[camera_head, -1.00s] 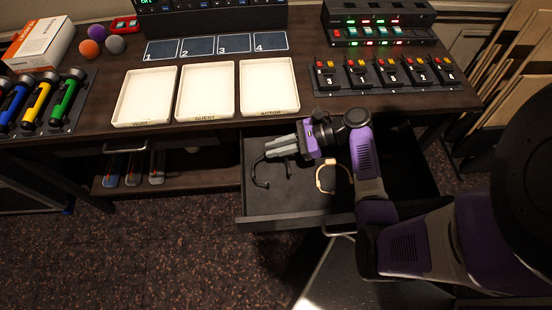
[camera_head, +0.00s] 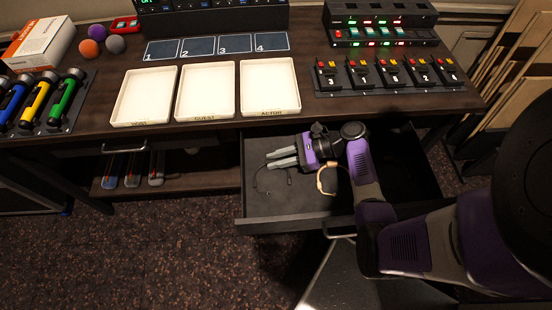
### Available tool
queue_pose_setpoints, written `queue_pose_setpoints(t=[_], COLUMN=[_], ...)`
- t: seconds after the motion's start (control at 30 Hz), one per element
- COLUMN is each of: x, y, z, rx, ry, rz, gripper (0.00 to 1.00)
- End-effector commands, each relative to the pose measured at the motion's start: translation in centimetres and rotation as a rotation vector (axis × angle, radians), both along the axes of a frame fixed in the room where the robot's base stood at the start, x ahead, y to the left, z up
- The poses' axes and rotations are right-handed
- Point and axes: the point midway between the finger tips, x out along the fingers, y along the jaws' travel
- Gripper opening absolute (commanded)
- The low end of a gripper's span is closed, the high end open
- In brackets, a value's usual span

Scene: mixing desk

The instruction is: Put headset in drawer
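The drawer (camera_head: 285,223) under the desk is pulled open. A thin black headset (camera_head: 257,181) lies on its floor at the left, faint against the dark bottom. A beige headset (camera_head: 321,181) lies in the drawer to its right, partly behind my arm. My gripper (camera_head: 268,160) is over the drawer, pointing left. Its two grey fingers are apart with a gap between them, and nothing shows held in them. The black headset's band is just below the fingers, partly hidden by them.
Radio packs (camera_head: 390,74) sit in a rack at the right. A closed drawer with a handle (camera_head: 124,150) is to the left.

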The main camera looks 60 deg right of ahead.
Motion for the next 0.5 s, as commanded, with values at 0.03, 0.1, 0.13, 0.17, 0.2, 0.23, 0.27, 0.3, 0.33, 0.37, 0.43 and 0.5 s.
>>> queue_pose_setpoints(t=[0.03,0.1,0.13,0.17,0.2,0.23,0.27,0.3,0.33,0.37,0.43,0.5], x=[0.01,0.0,0.0,0.01,0.0,0.0,0.0,0.0,0.01,0.01,0.01,-0.38], y=[-0.01,0.0,0.0,0.0,0.0,0.0,0.0,0.0,0.01,0.0,-0.01,-0.38], z=[0.03,0.03,0.04,0.04,0.04,0.04,0.04,0.04,0.05,0.09,0.4,0.58], rx=[0.0,0.0,0.0,0.0,0.0,0.0,0.0,0.0,0.0,0.0,0.0,-0.001], ry=[0.0,0.0,0.0,0.0,0.0,0.0,0.0,0.0,0.0,0.0,0.0,0.0], rz=[0.0,0.0,0.0,0.0,0.0,0.0,0.0,0.0,0.0,0.0,0.0,-0.002], gripper=[0.33,0.37,0.37,0.37,0.37,0.37,0.37,0.37,0.37,0.37,0.37,0.37])
